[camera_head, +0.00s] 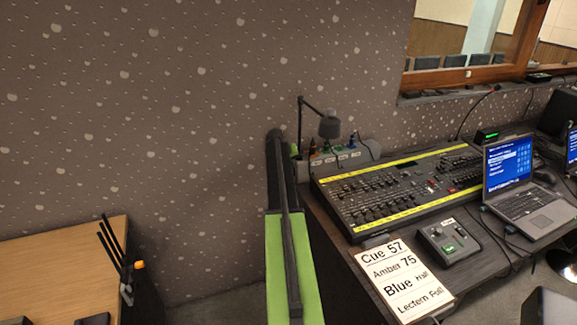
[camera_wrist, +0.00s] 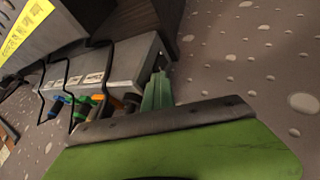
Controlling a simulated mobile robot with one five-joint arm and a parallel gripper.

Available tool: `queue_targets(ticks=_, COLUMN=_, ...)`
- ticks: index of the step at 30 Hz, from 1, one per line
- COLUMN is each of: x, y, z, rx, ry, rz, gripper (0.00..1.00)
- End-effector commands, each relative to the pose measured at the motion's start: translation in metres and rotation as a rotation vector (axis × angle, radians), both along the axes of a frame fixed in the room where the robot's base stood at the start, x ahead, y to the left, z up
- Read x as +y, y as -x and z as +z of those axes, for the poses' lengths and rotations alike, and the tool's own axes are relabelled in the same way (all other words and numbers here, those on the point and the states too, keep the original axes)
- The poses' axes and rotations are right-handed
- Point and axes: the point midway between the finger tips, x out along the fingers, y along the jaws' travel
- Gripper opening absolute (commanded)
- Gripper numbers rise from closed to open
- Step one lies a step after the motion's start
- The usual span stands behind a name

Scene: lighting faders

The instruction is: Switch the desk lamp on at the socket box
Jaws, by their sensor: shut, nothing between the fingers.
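The grey desk lamp (camera_head: 329,125) stands behind the mixing desk in the head view, on a dark bent arm; I see no glow from it. The socket box (camera_head: 358,154) is a pale grey strip beside the lamp, with coloured plugs and small labels. In the wrist view the socket box (camera_wrist: 132,62) lies across the upper left, with blue, green and orange plugs along its lower edge. My gripper (camera_wrist: 158,88) is shut and empty, its green fingertips close to the box's right end. I cannot tell whether they touch it.
The lighting desk (camera_head: 400,190) with yellow strips stands right of my arm. A cue sheet (camera_head: 405,280), a small control box (camera_head: 447,242) and a laptop (camera_head: 512,180) share that table. Black cables (camera_wrist: 98,44) loop over the socket box. A wooden table (camera_head: 60,260) stands left.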

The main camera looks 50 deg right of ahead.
Motion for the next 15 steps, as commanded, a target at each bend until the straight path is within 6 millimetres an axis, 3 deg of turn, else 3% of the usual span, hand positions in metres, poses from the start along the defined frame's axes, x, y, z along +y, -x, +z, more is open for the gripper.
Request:
queue_targets(ticks=10, x=0.000, y=0.001, z=0.002, rx=0.005, ry=0.008, rz=0.000, gripper=0.00)
queue_targets(ticks=15, x=0.014, y=-0.006, z=0.004, rx=0.005, ry=0.006, rz=0.003, gripper=0.00)
